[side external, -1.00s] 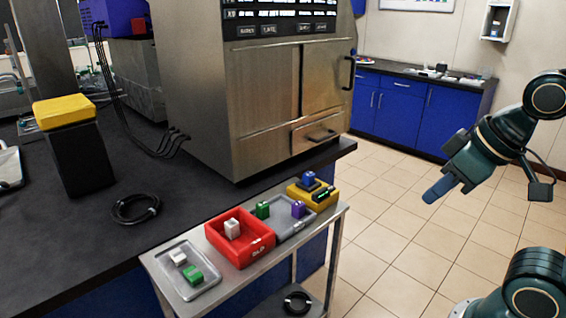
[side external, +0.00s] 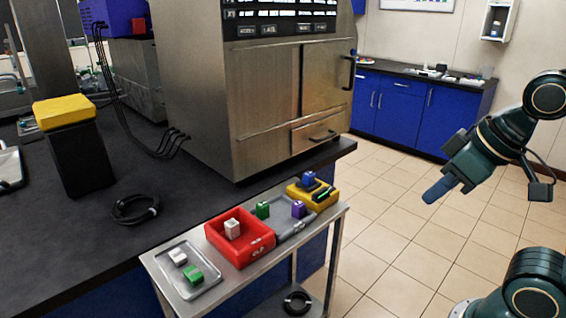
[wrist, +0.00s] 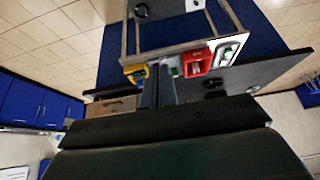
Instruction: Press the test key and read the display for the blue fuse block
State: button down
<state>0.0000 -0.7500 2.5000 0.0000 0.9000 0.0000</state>
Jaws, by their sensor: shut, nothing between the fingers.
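The blue fuse block (side external: 309,178) sits on a yellow tester-like unit (side external: 326,199) at the far right end of the small cart. The yellow unit has dark parts on its top; its test key and display are too small to tell apart. The yellow unit also shows in the wrist view (wrist: 134,72), left of my fingers. My gripper (side external: 431,196) is shut and empty, with blue-grey fingers, in the air over the floor to the right of the cart. It is well apart from the yellow unit.
On the cart are a red bin (side external: 262,249) with a white block, a grey tray (side external: 290,231) with green and purple blocks, and a metal tray (side external: 207,289) with white and green blocks. A large steel cabinet (side external: 262,90) stands behind. Floor between cart and arm is clear.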

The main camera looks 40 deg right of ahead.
jog(key=shift+w, duration=0.15)
jog(key=m+t+h, duration=0.3)
jog(key=m+h, duration=0.1)
jog(key=m, duration=1)
send_over(332, 191)
notch_tip(332, 191, down, 12)
jog(key=shift+r, duration=0.2)
jog(key=shift+w+f, duration=0.1)
jog(key=shift+f, duration=0.05)
jog(key=shift+f, duration=4.25)
